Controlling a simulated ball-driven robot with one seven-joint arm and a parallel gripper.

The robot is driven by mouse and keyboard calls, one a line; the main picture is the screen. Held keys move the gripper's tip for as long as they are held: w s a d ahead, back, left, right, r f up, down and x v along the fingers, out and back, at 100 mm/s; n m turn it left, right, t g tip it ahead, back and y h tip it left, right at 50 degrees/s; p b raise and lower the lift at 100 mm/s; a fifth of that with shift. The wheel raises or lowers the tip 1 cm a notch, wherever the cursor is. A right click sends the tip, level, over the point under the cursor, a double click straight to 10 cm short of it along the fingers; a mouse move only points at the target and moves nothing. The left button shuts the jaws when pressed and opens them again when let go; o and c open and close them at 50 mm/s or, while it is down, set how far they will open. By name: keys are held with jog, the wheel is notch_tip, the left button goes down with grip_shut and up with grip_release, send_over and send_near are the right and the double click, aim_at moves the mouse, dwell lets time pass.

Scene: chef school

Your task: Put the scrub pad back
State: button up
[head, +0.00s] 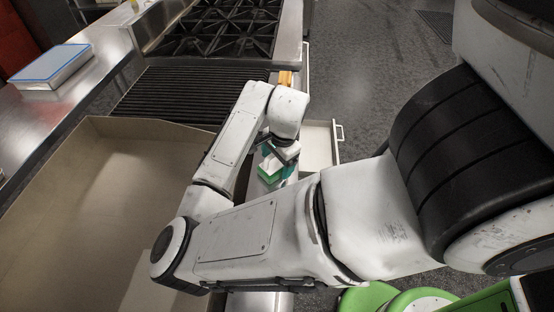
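A small green and white block, which looks like the scrub pad (268,175), shows just below my gripper near the middle of the head view. My gripper (280,158) points down at it, with teal parts close around the pad. The hand and arm partly cover this spot, so I cannot tell whether the fingers are closed on the pad or only beside it. An open white drawer (318,142) with a handle stands out just right of my gripper.
A cardboard-coloured open box (110,190) fills the left. Behind it are a dark grill (170,95) and a stove top (222,30). An orange item (286,77) lies beyond my wrist. A white, blue-edged box (52,68) sits on the left counter. Grey floor is clear beyond the drawer.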

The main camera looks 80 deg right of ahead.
jog(key=shift+o, duration=0.5)
jog(key=shift+r, duration=0.15)
jog(key=shift+r, duration=0.2)
notch_tip(320, 180, up, 12)
jog(key=s+a, duration=0.1)
jog(key=shift+s+a+f, duration=0.25)
jog(key=shift+s, duration=0.1)
